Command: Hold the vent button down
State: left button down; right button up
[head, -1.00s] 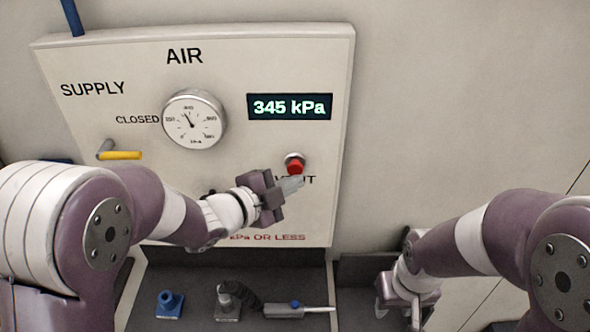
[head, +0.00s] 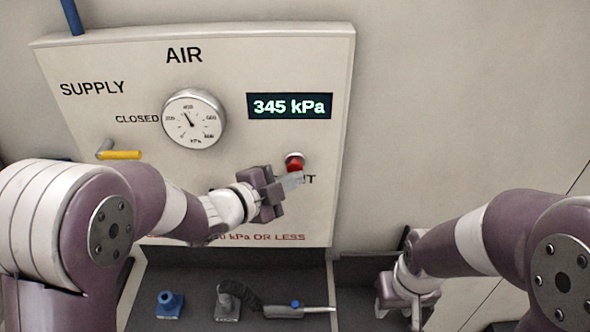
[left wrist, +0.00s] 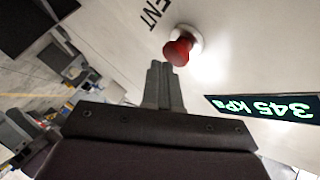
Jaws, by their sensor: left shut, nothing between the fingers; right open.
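The red vent button (head: 294,163) sticks out of a round pale collar on the AIR panel (head: 225,60), below the display (head: 290,106), which reads 345 kPa. In the left wrist view the button (left wrist: 178,50) stands just beyond the fingertips. My left gripper (head: 298,179) is shut and empty, its tips close in front of and just below the button. In the left wrist view the shut fingers (left wrist: 155,68) appear a small gap short of the button. My right gripper (head: 397,314) is open, low at the right, away from the panel.
A round gauge (head: 193,119) and a yellow supply handle (head: 120,155) marked CLOSED are on the panel's left. Below lie a blue fitting (head: 169,304), a grey fitting (head: 227,302) and a tool with a thin nozzle (head: 290,309) on a dark shelf.

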pick_arm(q)
jog(key=shift+w, duration=0.45)
dwell(0.8)
jog(key=shift+s, duration=0.1)
dwell(0.8)
jog(key=shift+s+b, duration=0.35)
jog(key=shift+s, duration=0.45)
jog(key=s+b, duration=0.1)
jog(key=s, duration=0.4)
